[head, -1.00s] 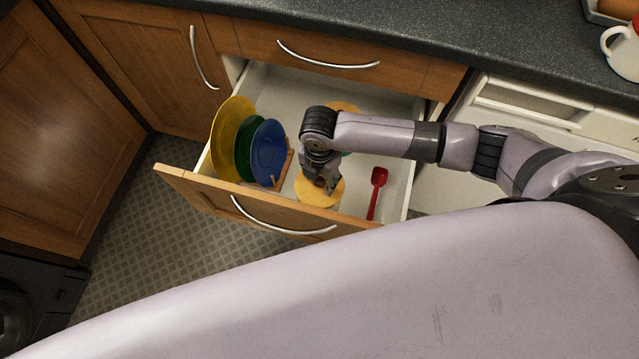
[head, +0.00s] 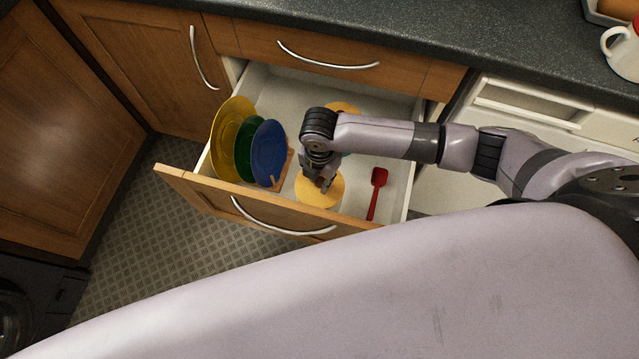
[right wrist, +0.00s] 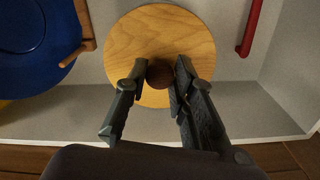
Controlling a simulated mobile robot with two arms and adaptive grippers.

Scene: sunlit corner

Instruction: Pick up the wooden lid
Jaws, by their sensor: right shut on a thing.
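The wooden lid (head: 318,197) is a round, light-wood disc in the open drawer, near the drawer's front. In the right wrist view the lid (right wrist: 160,32) has a dark round knob (right wrist: 160,73) at its middle. My right gripper (right wrist: 161,80) is shut on this knob, one finger on each side. In the head view my right gripper (head: 324,184) reaches down over the lid, and its wrist hides part of the drawer behind. I cannot tell whether the lid touches the drawer floor. My left gripper is not in view.
Yellow, green and blue plates (head: 269,152) stand in a wooden rack (head: 284,172) left of the lid. A red scoop (head: 378,180) lies to its right. Another round yellowish thing (head: 343,107) is partly hidden behind my wrist. The drawer front (head: 205,193) is close to the lid.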

